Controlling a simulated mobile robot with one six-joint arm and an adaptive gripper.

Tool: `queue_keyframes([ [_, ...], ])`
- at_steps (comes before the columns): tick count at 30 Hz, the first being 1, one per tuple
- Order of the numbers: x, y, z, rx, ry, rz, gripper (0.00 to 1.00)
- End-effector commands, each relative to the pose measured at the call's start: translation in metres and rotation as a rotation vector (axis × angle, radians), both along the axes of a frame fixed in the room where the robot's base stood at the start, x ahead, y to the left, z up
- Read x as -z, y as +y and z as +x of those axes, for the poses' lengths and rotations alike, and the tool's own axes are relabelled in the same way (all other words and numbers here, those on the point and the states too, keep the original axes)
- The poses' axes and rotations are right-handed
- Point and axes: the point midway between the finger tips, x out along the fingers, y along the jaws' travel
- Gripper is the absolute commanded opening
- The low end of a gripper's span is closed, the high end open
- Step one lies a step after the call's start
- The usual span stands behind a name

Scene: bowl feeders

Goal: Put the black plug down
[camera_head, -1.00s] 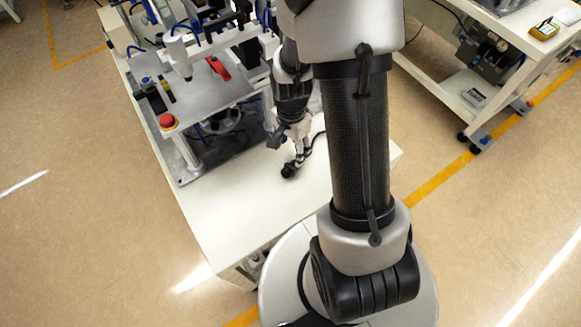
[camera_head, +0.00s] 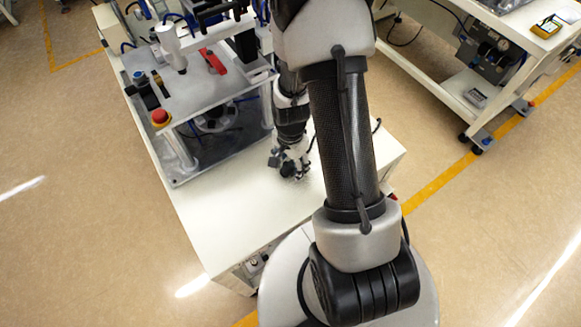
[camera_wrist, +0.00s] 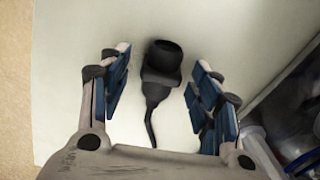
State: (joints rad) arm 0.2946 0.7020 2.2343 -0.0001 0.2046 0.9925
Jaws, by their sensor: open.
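The black plug (camera_wrist: 161,66) shows in the wrist view on the white tabletop, between the spread fingers, with its cord running back toward my gripper's body. My gripper (camera_wrist: 160,80) is open, and its blue-padded fingers stand apart from the plug on both sides. In the head view my gripper (camera_head: 289,172) is low over the front part of the white table (camera_head: 235,225). The plug is hard to make out there among the dark fingers.
A metal feeder machine with a red button (camera_head: 161,117) stands on the table to the left of my gripper. The tabletop in front is clear. A second white bench (camera_head: 455,85) is at the upper right, across a strip of floor.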

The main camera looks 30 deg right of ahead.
Motion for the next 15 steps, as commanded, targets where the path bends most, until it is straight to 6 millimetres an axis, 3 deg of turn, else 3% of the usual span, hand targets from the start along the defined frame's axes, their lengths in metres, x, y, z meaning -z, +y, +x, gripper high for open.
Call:
queue_keyframes([
  [15, -0.0006, 0.0001, -0.0002, 0.000, 0.001, 0.000, 0.26],
])
